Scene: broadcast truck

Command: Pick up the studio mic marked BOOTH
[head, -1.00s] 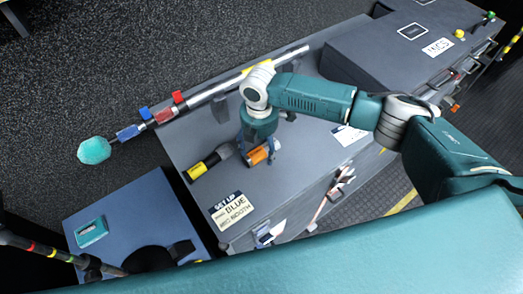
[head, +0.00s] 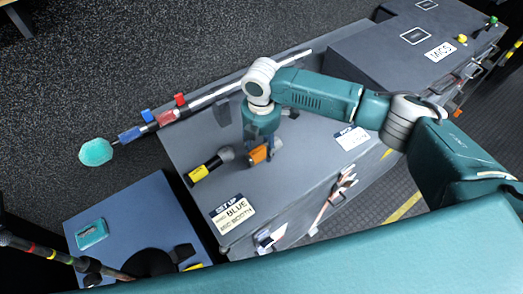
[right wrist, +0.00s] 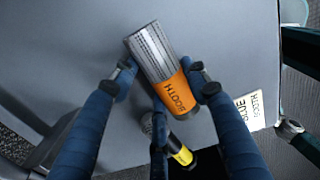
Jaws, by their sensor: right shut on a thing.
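The studio mic marked BOOTH (right wrist: 165,72) has a silver ribbed head and an orange band with the word BOOTH. My right gripper (right wrist: 165,83) is shut on it, one finger on each side. In the head view my right gripper (head: 257,157) points down over the grey case top, and the orange band of the mic (head: 260,154) shows between its fingers. I cannot tell whether the mic touches the case. My left gripper is not in view.
A yellow-banded black mic (head: 208,166) lies close beside the gripper. A card reading BLUE and BOOTH (head: 232,213) lies at the case's front edge. A boom pole (head: 215,96) with a teal tip runs along the back. The raised MICS case (head: 385,65) stands right.

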